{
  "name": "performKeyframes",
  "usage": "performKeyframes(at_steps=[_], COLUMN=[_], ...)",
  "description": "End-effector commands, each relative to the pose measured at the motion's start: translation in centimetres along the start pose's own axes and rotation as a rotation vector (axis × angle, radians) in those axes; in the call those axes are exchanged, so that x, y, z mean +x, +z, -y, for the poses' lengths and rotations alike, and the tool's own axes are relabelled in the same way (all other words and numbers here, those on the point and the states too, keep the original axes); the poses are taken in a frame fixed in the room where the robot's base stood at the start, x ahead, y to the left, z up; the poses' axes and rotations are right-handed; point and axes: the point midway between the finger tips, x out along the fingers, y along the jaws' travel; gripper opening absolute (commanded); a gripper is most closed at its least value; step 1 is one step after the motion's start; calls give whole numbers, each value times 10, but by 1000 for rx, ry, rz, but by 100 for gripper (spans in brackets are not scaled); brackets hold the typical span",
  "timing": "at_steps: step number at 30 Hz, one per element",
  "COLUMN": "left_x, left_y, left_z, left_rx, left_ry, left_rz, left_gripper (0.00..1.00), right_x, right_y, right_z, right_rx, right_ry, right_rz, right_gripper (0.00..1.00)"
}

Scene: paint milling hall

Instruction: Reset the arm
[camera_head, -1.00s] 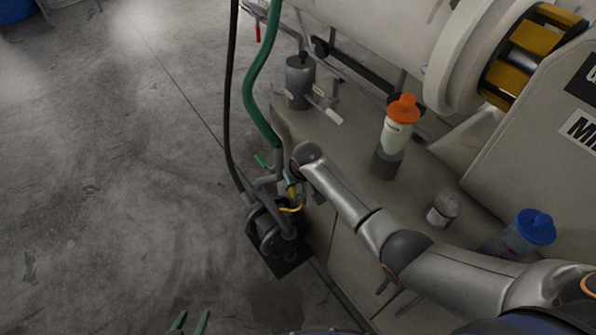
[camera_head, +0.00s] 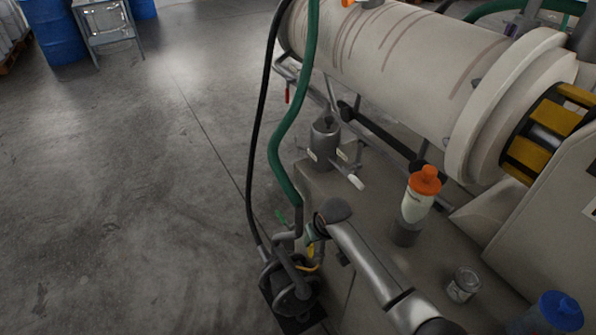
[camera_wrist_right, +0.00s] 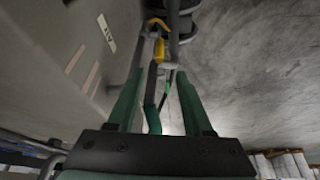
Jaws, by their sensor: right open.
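My right arm (camera_head: 365,260) comes in from the lower right in the head view and reaches over the machine's base to its front edge. Its wrist end is beside the pump and pipe fittings, and the gripper is mostly hidden there. In the right wrist view my right gripper (camera_wrist_right: 160,75) shows two green fingers standing apart with nothing held between them. A yellow part (camera_wrist_right: 159,50) and a grey pipe fitting lie beyond the fingertips. Whether the fingers touch any fitting cannot be told. My left gripper is not in view.
The pump (camera_head: 293,292) stands on the floor with a green hose (camera_head: 284,150) and a black hose rising. On the base (camera_head: 385,190) stand an orange-capped bottle (camera_head: 416,207), a glass jar (camera_head: 463,285) and a blue-lidded container (camera_head: 560,312). The floor (camera_head: 120,190) at left is clear.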

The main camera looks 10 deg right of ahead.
Motion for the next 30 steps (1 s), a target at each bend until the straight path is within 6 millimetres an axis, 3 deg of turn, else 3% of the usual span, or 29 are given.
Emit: performKeyframes(at_steps=[5,8,13,17,24,30], left_x=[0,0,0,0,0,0], left_y=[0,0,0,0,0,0], left_z=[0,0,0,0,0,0], left_rx=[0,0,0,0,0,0], left_ry=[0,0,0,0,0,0], left_rz=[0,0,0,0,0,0], left_gripper=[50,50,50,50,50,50], right_x=[3,13,29,29,0,-32], right_y=[6,25,85,132,211,250], right_z=[1,5,15,20,21,18], right_rx=[0,0,2,7,11,2], right_ry=[-5,-23,-68,-93,-104,-93], right_rz=[-5,-25,-106,-186,-327,-415], right_gripper=[51,51,51,51,51,51])
